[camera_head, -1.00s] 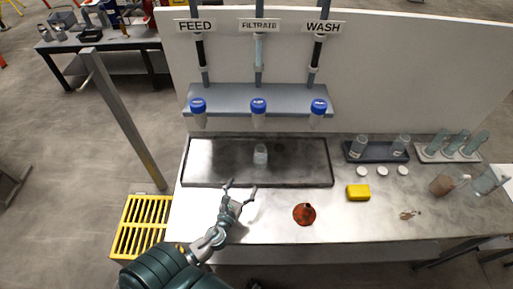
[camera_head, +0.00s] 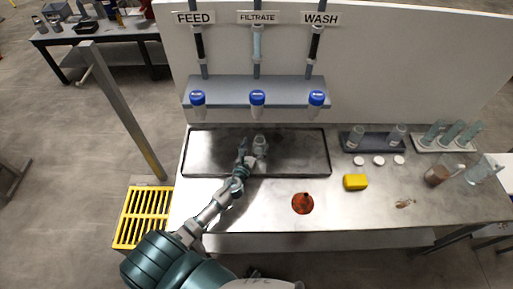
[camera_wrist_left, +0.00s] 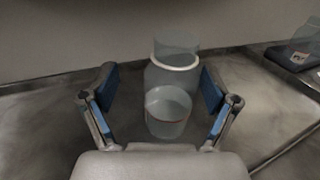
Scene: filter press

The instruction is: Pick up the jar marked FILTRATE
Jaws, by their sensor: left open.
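A clear jar (camera_head: 260,142) stands upright in the dark tray, below the FILTRATE sign (camera_head: 258,18). My left gripper (camera_head: 251,155) reaches in at the jar's near side, its fingers open. In the left wrist view the clear jar (camera_wrist_left: 172,78) with a pale ring near its top is between the two blue-padded fingers (camera_wrist_left: 158,95). A cup-like clear shape with a thin red line shows low on its near side. Space shows between each finger and the glass. No writing on the jar is readable. My right gripper is not in view.
The dark tray (camera_head: 300,160) has free room on both sides. Blue-capped outlets (camera_head: 257,98) hang from a shelf above.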

